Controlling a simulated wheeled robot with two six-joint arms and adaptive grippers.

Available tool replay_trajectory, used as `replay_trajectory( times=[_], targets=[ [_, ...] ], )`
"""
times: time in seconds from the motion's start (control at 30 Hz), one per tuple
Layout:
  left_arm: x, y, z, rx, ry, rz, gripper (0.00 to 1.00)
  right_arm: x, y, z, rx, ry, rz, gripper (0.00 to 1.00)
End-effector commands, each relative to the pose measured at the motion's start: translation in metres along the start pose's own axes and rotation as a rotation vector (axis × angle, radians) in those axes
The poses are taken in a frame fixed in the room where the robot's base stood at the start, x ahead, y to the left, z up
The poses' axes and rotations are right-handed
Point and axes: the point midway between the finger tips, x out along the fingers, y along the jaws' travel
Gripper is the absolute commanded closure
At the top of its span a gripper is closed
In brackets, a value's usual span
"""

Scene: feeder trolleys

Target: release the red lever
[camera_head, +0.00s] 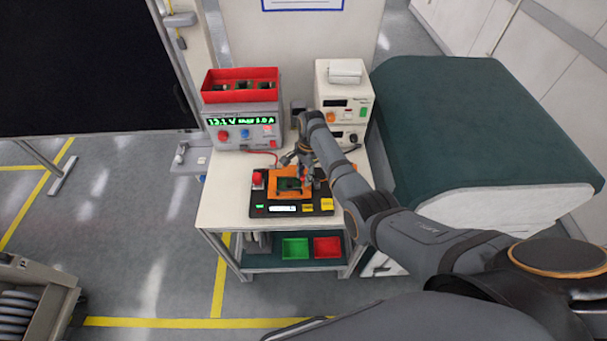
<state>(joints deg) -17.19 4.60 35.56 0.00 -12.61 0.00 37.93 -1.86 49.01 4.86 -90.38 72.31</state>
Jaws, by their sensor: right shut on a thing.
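The test fixture (292,208) is a black box with an orange plate (285,195) and a dark green piece (289,184) on it. It stands on the white bench. My right gripper (304,177) comes down from behind over the fixture's right side. It is shut on the red lever (308,182), of which only a small reddish part shows between the fingers. The lever's exact angle is hidden. A round red knob (257,178) sits on the fixture's left side. My left gripper is not in view.
Behind the fixture are a grey power supply (243,135) with a red bin (239,86) on top and a white instrument (340,95). Green (295,248) and red (327,247) trays lie on the lower shelf. A green-topped unit (480,130) stands close on the right.

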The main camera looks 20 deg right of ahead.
Motion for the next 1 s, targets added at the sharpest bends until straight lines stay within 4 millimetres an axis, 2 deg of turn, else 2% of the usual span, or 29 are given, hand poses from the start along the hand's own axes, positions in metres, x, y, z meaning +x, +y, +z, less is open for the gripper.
replay_trajectory(
  times=[0.03,0.2,0.57,0.77,1.0],
  targets=[
    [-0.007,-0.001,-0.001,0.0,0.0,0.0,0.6,-0.008,-0.001,-0.003,-0.003,-0.023,-0.028,1.0],
    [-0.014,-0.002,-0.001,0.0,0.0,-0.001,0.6,-0.014,0.003,-0.009,-0.016,-0.146,-0.116,1.0],
    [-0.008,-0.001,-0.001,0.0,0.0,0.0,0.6,-0.022,0.012,-0.023,-0.046,-0.423,-0.312,1.0],
    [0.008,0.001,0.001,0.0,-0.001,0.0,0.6,-0.023,0.018,-0.033,-0.063,-0.578,-0.42,1.0],
    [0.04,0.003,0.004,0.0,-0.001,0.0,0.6,-0.021,0.025,-0.043,-0.083,-0.761,-0.546,1.0]
  ],
)
